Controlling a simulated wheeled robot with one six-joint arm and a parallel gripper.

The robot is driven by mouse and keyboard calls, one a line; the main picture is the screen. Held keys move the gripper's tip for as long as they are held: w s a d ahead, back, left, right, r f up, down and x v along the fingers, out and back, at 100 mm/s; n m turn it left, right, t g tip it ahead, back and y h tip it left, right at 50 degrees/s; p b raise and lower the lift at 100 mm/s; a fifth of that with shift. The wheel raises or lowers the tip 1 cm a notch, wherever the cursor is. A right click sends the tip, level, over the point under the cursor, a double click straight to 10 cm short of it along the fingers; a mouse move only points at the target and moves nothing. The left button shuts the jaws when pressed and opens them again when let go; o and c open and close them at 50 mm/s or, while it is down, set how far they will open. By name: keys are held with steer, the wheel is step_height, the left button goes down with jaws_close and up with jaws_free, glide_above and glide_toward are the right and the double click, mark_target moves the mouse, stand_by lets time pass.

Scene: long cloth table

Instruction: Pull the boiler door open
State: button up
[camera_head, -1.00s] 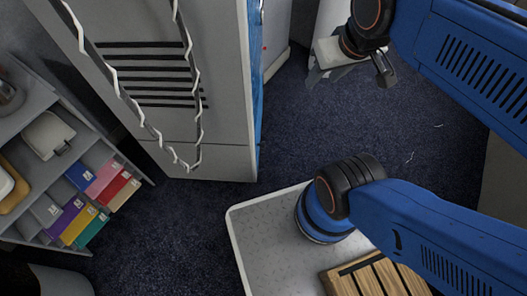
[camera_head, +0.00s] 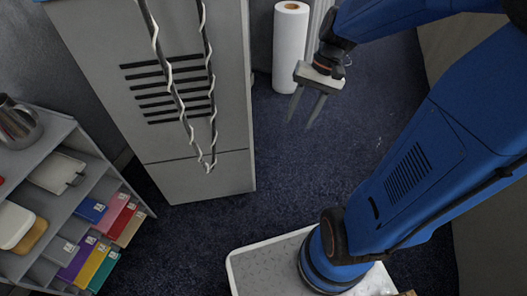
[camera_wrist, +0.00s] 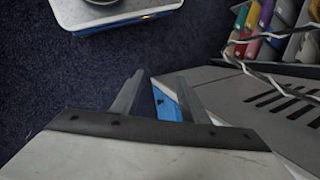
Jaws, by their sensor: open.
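A tall grey cabinet (camera_head: 165,100), which looks like the boiler, stands left of centre in the head view. Its front has black vent slots and a hanging cord wrapped in white. In the wrist view, part of it (camera_wrist: 250,92) fills the right side. A blue strip (camera_wrist: 166,104) shows there between my fingers; I cannot tell whether it belongs to the door. No door stands visibly ajar. My gripper (camera_head: 307,108) is open, fingers pointing down, to the right of the cabinet and apart from it in the head view. No handle is clearly visible.
A grey shelf (camera_head: 62,150) with colourful binders and a metal kettle (camera_head: 18,122) stands at left. A white roll (camera_head: 290,48) stands behind my gripper. Dark carpet (camera_head: 290,180) is clear between the cabinet and my base.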

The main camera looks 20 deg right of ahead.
steer(key=w+d+f+m+y, duration=0.35)
steer(key=w+f, duration=0.25)
steer(key=f, duration=0.4)
steer(key=w+d+f+m+y, duration=0.2)
steer(key=w+f+m+y, duration=0.25)
steer(key=f, duration=0.45)
steer(key=w+d+f+m+y, duration=0.3)
steer(key=w+f, duration=0.3)
steer(key=f, duration=0.4)
steer(key=d+f+m+t+y, duration=0.1)
steer(key=d+f+m+t, duration=0.15)
steer(key=f, duration=0.35)
steer(key=d+f+m+t+y, duration=0.1)
steer(key=f+m+t, duration=0.2)
steer(key=f, duration=0.3)
steer(key=x, duration=1.7)
steer(key=shift+w+a+r, duration=0.2)
steer(key=shift+w, duration=0.2)
steer(key=shift+c, duration=0.6)
jaws_close()
